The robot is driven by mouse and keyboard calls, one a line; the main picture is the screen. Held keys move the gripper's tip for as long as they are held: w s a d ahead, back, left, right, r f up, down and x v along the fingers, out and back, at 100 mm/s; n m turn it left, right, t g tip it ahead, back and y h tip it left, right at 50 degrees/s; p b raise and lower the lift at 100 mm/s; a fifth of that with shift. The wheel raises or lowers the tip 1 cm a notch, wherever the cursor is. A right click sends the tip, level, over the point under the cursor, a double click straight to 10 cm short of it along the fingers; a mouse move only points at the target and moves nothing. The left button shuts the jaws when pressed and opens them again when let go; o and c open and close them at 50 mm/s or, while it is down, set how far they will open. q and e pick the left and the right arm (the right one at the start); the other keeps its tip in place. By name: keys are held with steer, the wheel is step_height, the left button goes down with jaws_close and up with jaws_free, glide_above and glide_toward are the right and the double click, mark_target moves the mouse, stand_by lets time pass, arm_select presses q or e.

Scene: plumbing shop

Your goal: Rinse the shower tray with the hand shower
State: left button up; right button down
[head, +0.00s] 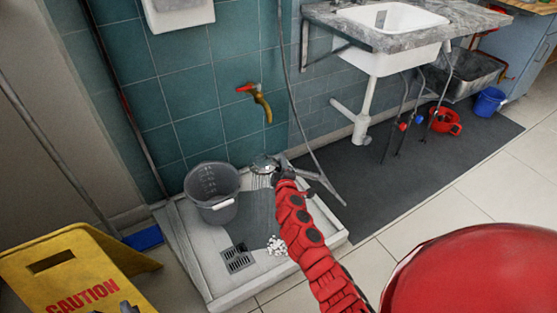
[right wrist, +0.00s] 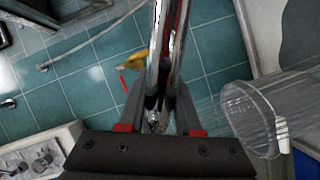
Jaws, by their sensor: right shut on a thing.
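My right gripper (head: 283,174) is shut on the hand shower (head: 263,165) and holds it above the back of the white shower tray (head: 194,248). Water streaks fall from its head. In the right wrist view the gripper (right wrist: 160,118) is closed around the chrome handle (right wrist: 166,55). A square drain grate (head: 238,258) lies near the tray's front. A pale, foam-like patch (head: 276,245) is beside it, and a dark grey area (head: 257,215) covers the middle. A small dark part at the bottom left edge may be my left gripper (head: 128,307); its jaws are unclear.
A grey bucket (head: 212,190) stands in the tray's back left. A brass tap (head: 258,100) juts from the tiled wall, and a hose (head: 288,80) hangs beside it. A yellow caution sign (head: 70,262) stands front left. A sink (head: 385,25) and dark mat (head: 440,150) are right.

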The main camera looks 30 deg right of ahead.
mark_target(317, 178)
steer(key=shift+s+d+p, duration=0.2)
steer(key=shift+s, duration=0.55)
steer(key=shift+s+d+p, duration=0.25)
steer(key=shift+s, duration=0.5)
steer(key=shift+s+d+p, duration=0.2)
steer(key=shift+s, duration=0.55)
steer(key=shift+s+d+p, duration=0.15)
steer(key=shift+s+d, duration=0.05)
steer(key=shift+s, duration=0.55)
steer(key=shift+s+d+p, duration=0.15)
steer(key=shift+s+p, duration=0.05)
steer(key=shift+s, duration=0.55)
steer(key=shift+s+d+p, duration=0.15)
steer(key=shift+s+d, duration=0.05)
steer(key=shift+s, duration=0.55)
steer(key=shift+w+d, duration=0.15)
steer(key=shift+d, duration=0.85)
steer(key=shift+w+d+p, duration=0.2)
steer(key=shift+d+p, duration=0.1)
steer(key=shift+d, duration=2.25)
steer(key=d, duration=0.6)
steer(key=shift+w+d, duration=0.3)
steer(key=shift+d, duration=0.05)
